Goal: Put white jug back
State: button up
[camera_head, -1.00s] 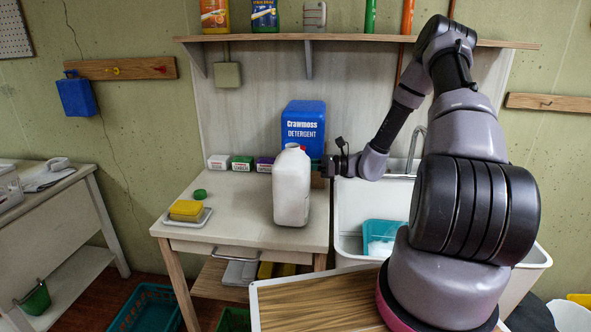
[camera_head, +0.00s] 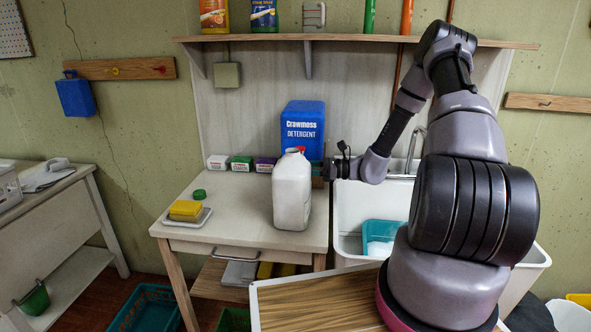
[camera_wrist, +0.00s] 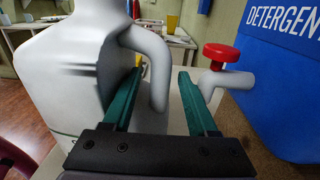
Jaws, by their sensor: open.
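My gripper (camera_wrist: 160,78) is open, with one teal finger on each side of the handle. The left finger lies between the handle and the body; I cannot tell whether either finger touches. In the head view the fingers are mostly hidden behind the jug.
A grey spout with a red knob (camera_wrist: 221,55) is close beside my right finger. Small boxes (camera_head: 241,163) line the table's back. A yellow sponge (camera_head: 186,209) on a dish and a green cap (camera_head: 199,193) lie left. A white sink (camera_head: 352,217) adjoins right.

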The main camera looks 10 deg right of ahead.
jog(key=v, duration=1.1)
jog(key=s+a+r+n+t+h, duration=0.1)
jog(key=s+r+n+h, duration=0.6)
jog(key=s+r, duration=0.5)
jog(key=s+a+r+n+t+h, duration=0.1)
jog(key=s+r+n+h, duration=0.7)
jog(key=r, duration=1.1)
jog(key=shift+s+a+r+n, duration=0.35)
jog(key=shift+s+a+n, duration=0.45)
jog(key=shift+s, duration=1.4)
jog(key=shift+d, duration=0.2)
